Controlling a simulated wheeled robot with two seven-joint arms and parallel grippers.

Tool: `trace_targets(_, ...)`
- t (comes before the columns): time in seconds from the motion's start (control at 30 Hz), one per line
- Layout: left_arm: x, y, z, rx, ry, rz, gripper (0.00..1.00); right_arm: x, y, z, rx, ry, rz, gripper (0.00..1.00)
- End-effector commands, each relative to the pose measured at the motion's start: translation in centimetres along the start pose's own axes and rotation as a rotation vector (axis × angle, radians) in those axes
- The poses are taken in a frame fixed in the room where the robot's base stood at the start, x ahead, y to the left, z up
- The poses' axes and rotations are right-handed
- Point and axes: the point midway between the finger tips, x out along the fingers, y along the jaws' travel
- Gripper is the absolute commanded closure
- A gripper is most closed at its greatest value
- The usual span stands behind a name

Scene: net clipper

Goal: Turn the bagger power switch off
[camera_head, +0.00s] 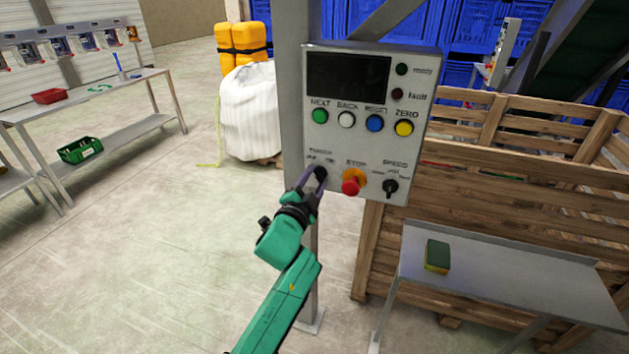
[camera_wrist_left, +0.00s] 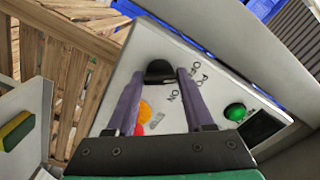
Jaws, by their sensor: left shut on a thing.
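The control panel (camera_head: 345,125) is a light grey box on a post. It has a dark screen, a row of coloured buttons and lower controls. The black power switch knob (camera_head: 321,174) is at the panel's lower left, below a label that is hard to read. My left gripper (camera_head: 312,177) is at this knob, with its fingers on either side of it. In the left wrist view the knob (camera_wrist_left: 159,71) sits between the two purple fingertips, and the gripper is shut on it. The knob's exact angle is hard to tell. My right gripper is not in view.
A red emergency stop (camera_head: 352,184) on an orange base is just right of the power knob, with a black speed knob (camera_head: 390,187) beyond it. A wooden crate (camera_head: 480,200) and a bench (camera_head: 500,285) with a sponge (camera_head: 437,256) stand at right.

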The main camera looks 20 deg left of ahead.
Motion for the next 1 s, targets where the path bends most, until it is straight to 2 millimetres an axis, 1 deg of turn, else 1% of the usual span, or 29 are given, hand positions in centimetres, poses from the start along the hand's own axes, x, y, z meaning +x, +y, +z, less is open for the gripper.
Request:
trace_targets(0.1, 0.0, 0.04, 0.03, -0.07, -0.001, 0.001, 1.0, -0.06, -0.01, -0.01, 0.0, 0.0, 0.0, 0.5)
trace_targets(0.33, 0.0, 0.06, 0.03, -0.155, -0.001, 0.001, 1.0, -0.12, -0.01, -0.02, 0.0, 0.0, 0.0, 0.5)
trace_targets(0.87, 0.0, 0.09, 0.03, -0.182, -0.001, 0.001, 1.0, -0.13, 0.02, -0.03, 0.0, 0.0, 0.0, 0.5)
trace_targets(0.9, 0.0, 0.1, 0.03, -0.182, -0.001, 0.001, 0.4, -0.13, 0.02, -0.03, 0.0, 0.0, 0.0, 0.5)
trace_targets(0.97, 0.0, 0.09, 0.03, -0.182, -0.001, 0.001, 0.18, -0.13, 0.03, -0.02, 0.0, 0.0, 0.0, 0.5)
trace_targets(1.0, 0.0, 0.09, 0.03, -0.181, -0.001, 0.001, 0.18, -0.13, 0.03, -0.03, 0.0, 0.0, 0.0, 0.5)
